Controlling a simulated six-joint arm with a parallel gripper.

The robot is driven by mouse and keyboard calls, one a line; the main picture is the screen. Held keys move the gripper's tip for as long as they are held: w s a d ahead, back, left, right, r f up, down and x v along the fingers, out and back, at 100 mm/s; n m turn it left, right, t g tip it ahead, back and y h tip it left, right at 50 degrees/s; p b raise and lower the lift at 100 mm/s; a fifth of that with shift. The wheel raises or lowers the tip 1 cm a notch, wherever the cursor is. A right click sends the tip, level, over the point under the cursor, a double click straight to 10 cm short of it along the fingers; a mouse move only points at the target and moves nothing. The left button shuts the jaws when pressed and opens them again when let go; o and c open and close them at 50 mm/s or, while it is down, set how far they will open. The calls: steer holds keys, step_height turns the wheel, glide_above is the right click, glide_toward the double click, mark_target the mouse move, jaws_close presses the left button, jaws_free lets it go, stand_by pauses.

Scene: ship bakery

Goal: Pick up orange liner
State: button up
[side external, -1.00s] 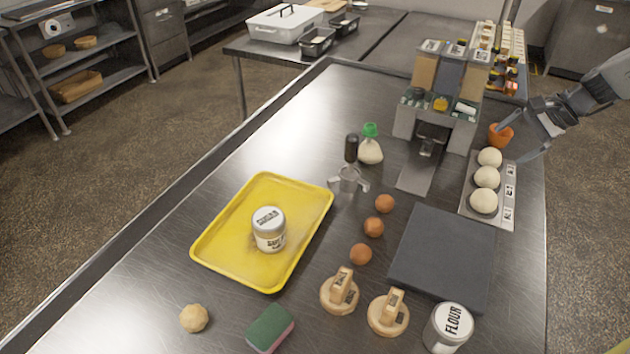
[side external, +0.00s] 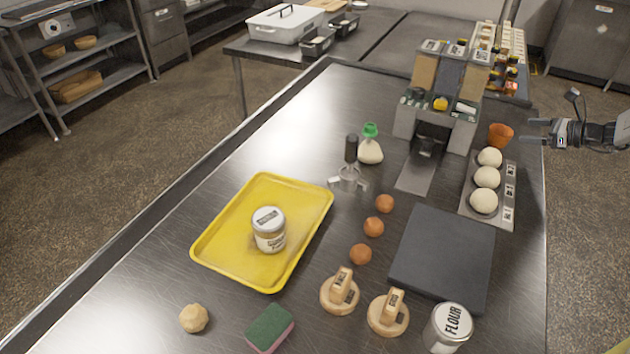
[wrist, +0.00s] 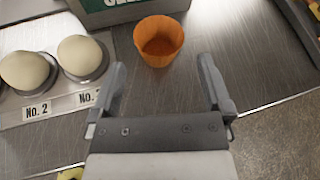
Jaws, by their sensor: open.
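The orange liner (side external: 500,135) is a small open cup standing upright on the steel table, near its right edge and behind the row of dough balls. It also shows in the wrist view (wrist: 158,42), beyond the fingertips and roughly between their lines. My gripper (side external: 537,130) is open and empty, to the right of the liner and apart from it. In the wrist view my gripper's two fingers (wrist: 162,75) are spread wide, with bare steel between them.
Several dough balls (side external: 487,177) sit on a numbered tray (side external: 507,200) in front of the liner. A grey dispenser (side external: 405,122) stands to its left. A dark board (side external: 443,257), yellow tray (side external: 210,250) and flour tin (side external: 448,328) lie farther off. Table edge is close on the right.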

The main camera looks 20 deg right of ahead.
mark_target(501, 133)
steer(key=shift+f, duration=0.85)
steer(key=shift+x, duration=1.35)
steer(key=shift+x, duration=2.6)
steer(key=shift+r, duration=0.1)
steer(key=c, duration=0.4)
